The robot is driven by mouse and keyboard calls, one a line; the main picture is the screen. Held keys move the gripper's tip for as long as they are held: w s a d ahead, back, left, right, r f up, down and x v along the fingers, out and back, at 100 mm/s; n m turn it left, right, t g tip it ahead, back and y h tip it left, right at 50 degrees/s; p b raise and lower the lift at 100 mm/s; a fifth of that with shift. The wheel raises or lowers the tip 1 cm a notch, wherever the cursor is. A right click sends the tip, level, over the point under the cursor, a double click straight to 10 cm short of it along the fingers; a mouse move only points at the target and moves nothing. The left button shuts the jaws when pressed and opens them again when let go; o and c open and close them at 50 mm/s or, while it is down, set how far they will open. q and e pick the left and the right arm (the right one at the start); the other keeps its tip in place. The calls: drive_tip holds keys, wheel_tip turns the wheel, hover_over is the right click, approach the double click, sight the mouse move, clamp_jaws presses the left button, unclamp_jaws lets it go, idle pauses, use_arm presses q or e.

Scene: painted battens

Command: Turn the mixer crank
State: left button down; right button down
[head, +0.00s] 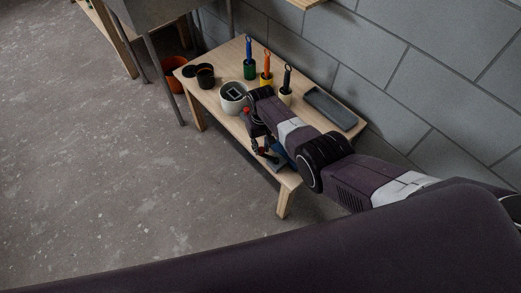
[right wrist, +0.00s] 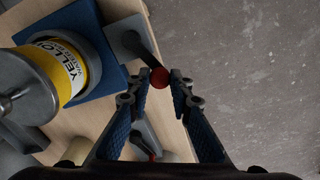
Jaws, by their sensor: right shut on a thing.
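The mixer's crank is a dark arm (right wrist: 145,48) on a grey plate, with a round red knob (right wrist: 159,77) at its end. In the right wrist view my right gripper (right wrist: 159,84) has its blue-padded fingers on either side of this knob and is shut on it. A yellow labelled can (right wrist: 68,62) sits in the blue mixer body (right wrist: 108,72) beside the crank. In the head view my right gripper (head: 258,143) is at the near end of the low wooden table, and my arm hides most of the mixer. My left gripper is not in view.
The wooden table (head: 213,92) holds a white pot (head: 232,104), dark cups (head: 205,77), several colored pots with brushes, and a grey tray (head: 331,109). A block wall (head: 345,60) runs behind it. An orange bucket (head: 174,75) stands on the floor.

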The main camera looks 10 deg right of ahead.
sight(262, 148)
drive_tip(key=shift+w+d+m, duration=0.15)
drive_tip(key=shift+m, duration=0.25)
drive_tip(key=c, duration=1.7)
unclamp_jaws()
drive_tip(key=shift+c, duration=0.2)
wheel_tip(262, 148, up, 12)
